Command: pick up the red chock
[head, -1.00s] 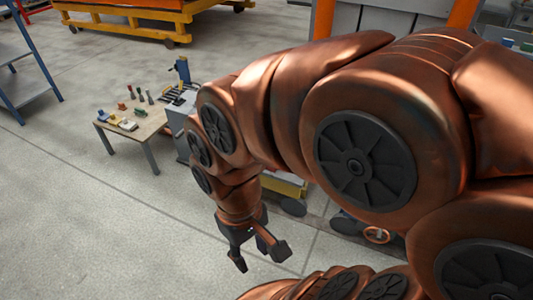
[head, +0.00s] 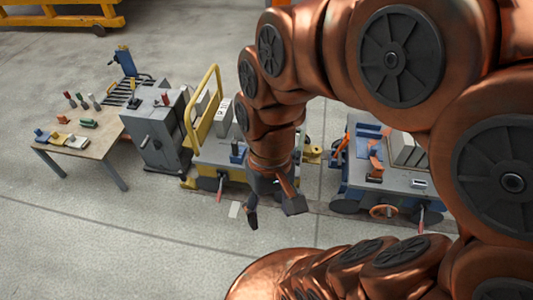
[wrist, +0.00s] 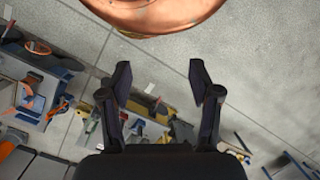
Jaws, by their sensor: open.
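I cannot pick out the red chock for certain. A small orange-red block (head: 62,119) lies on the wooden table at the left in the head view. A larger orange-red piece (head: 375,170) stands on the right cart. Either is too small to identify surely. My gripper (head: 273,212) hangs pointing down in front of the yellow-railed cart, apart from both pieces. In the wrist view my gripper (wrist: 160,75) has its two dark fingers spread with nothing between them.
The wooden table (head: 100,148) also carries several small tools and blocks. A grey cabinet (head: 160,135), a yellow-railed cart (head: 207,172) and a blue-grey cart (head: 345,190) stand in a row to its right. The concrete floor in front is clear.

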